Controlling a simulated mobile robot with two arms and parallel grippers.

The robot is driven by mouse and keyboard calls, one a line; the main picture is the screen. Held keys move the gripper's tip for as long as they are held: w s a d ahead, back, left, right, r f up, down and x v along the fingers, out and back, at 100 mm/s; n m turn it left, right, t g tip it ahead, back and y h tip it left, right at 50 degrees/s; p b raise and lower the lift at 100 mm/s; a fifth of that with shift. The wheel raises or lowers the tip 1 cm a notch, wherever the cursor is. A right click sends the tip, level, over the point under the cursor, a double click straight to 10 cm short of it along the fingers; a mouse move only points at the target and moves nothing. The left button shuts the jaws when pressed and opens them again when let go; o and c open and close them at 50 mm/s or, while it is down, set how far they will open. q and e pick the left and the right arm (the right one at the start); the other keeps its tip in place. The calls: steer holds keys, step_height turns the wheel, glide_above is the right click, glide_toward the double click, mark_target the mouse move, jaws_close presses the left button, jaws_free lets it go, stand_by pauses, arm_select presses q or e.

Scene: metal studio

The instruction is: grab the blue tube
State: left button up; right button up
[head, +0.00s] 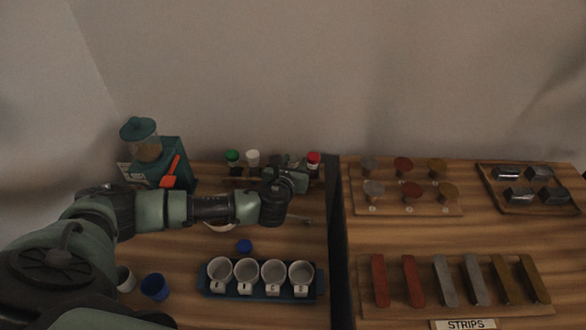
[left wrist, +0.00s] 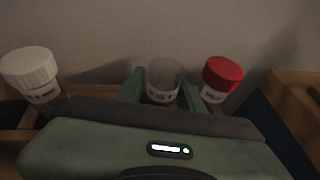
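No tube with a blue cap shows in the rack. A loose blue cap (head: 244,246) lies on the table in front of the rack. In the left wrist view a clear, uncapped tube (left wrist: 163,80) with a pale label stands between a white-capped tube (left wrist: 32,75) and a red-capped tube (left wrist: 221,78). My left gripper (left wrist: 163,88) has its fingers apart, one on each side of the clear tube. I cannot tell whether they touch it. In the head view my gripper largely hides this tube. My right gripper is not in view.
A green-capped tube (head: 233,158) stands at the rack's left end. A blue tray (head: 310,295) with several lettered white cups and a blue cup (head: 155,287) stand in front. A teal grinder (head: 178,155) is at the left. Metal samples fill the right table.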

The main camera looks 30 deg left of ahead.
arm_select(q)
steer(key=shift+w+a+f, duration=0.1)
steer(key=shift+w+f, duration=0.1)
steer(key=shift+w, duration=0.15)
jaws_close()
